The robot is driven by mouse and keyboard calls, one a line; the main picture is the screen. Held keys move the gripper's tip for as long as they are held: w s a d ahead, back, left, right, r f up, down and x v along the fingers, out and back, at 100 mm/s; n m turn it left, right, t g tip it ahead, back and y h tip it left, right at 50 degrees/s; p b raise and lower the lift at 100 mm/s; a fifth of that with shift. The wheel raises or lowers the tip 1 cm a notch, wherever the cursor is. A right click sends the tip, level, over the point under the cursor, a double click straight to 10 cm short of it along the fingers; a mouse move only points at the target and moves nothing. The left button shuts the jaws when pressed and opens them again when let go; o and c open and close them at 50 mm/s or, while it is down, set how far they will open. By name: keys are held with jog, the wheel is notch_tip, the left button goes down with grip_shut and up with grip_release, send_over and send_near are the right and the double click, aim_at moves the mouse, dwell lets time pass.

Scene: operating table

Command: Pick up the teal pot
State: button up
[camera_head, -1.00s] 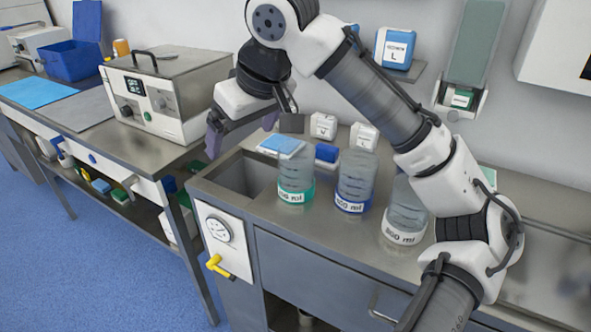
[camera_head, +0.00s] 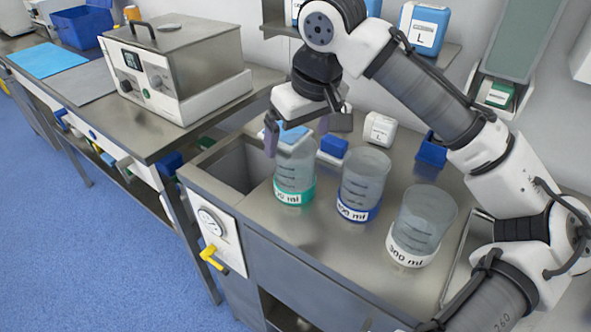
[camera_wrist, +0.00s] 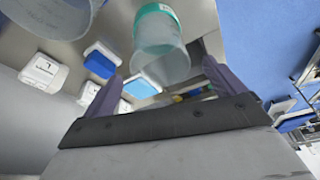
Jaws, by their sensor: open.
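The teal pot (camera_head: 294,172) is a clear beaker with a teal band and a "ml" label. It stands upright on the steel counter, leftmost of three beakers, next to a sunken basin. In the wrist view the teal pot (camera_wrist: 158,38) shows at the top, just beyond and between the fingers. My gripper (camera_head: 297,140) is open and empty, its fingers at the height of the pot's upper part or a little behind it. The wrist view also shows my gripper (camera_wrist: 160,85) with its two purple fingers spread. I cannot tell if a finger touches the pot.
A blue-banded beaker (camera_head: 362,185) stands close to the right, and a white-banded beaker (camera_head: 421,222) beyond it. Small white and blue boxes (camera_head: 380,129) lie behind. The basin (camera_head: 245,168) opens to the left. A metal water bath (camera_head: 175,70) stands on the left table.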

aim_at(293, 157)
jog(key=shift+p+x, duration=0.4)
jog(key=shift+x, duration=3.15)
jog(key=c, duration=1.1)
